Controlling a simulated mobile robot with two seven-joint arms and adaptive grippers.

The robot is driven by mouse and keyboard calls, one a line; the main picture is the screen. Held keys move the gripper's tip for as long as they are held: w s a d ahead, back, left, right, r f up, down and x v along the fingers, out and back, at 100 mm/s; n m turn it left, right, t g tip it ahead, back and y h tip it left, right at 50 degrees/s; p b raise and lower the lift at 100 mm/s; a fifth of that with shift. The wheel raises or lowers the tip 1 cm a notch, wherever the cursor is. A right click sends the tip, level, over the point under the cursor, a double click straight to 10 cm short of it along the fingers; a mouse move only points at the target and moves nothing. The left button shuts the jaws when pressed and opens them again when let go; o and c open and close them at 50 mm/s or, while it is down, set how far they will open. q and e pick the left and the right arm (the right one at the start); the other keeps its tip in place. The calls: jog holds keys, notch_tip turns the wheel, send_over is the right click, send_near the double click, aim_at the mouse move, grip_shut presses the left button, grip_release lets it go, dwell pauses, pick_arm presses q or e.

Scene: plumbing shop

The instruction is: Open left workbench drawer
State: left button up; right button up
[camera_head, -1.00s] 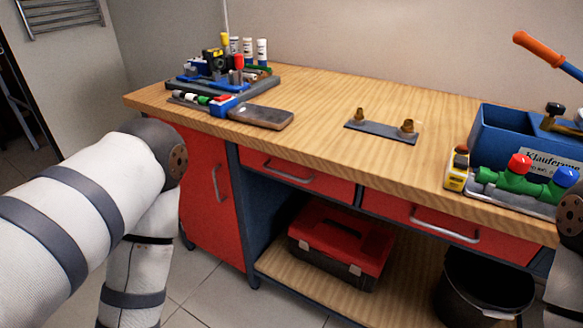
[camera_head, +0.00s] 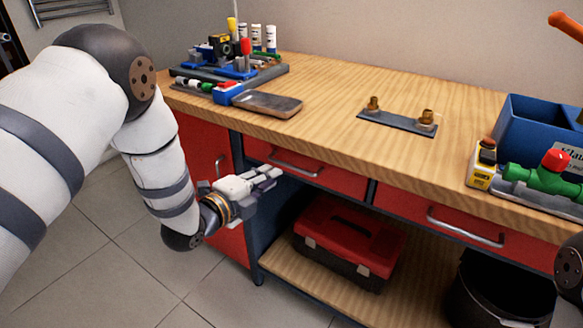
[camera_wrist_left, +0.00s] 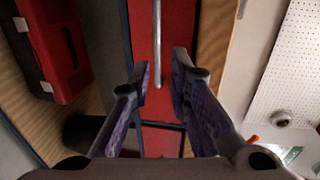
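The left workbench drawer (camera_head: 335,178) is red and shut, under the wooden top. Its metal bar handle (camera_head: 297,166) runs along its front. My left gripper (camera_head: 270,178) is just left of and slightly below this handle in the head view. In the left wrist view, the gripper (camera_wrist_left: 162,75) has its two fingers apart. The drawer handle (camera_wrist_left: 156,40) shows ahead, with its near end in line with the gap between the fingertips. Whether the fingers touch it cannot be told. My right gripper is not in view.
Below the drawer, a red toolbox (camera_head: 348,238) sits on the lower shelf. A red cabinet door (camera_head: 205,150) is left, the right drawer (camera_head: 440,222) right, and a black bucket (camera_head: 500,290) stands beneath it. Tools and fittings lie on the workbench top (camera_head: 340,85).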

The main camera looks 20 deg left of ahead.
aim_at(290, 167)
pick_arm(q)
jog(key=b+x, duration=0.1)
jog(key=x, duration=0.9)
jog(key=shift+f+b, duration=0.15)
jog(key=shift+b, duration=0.2)
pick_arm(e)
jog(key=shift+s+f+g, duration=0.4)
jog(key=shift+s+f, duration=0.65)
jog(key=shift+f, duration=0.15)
pick_arm(q)
grip_shut()
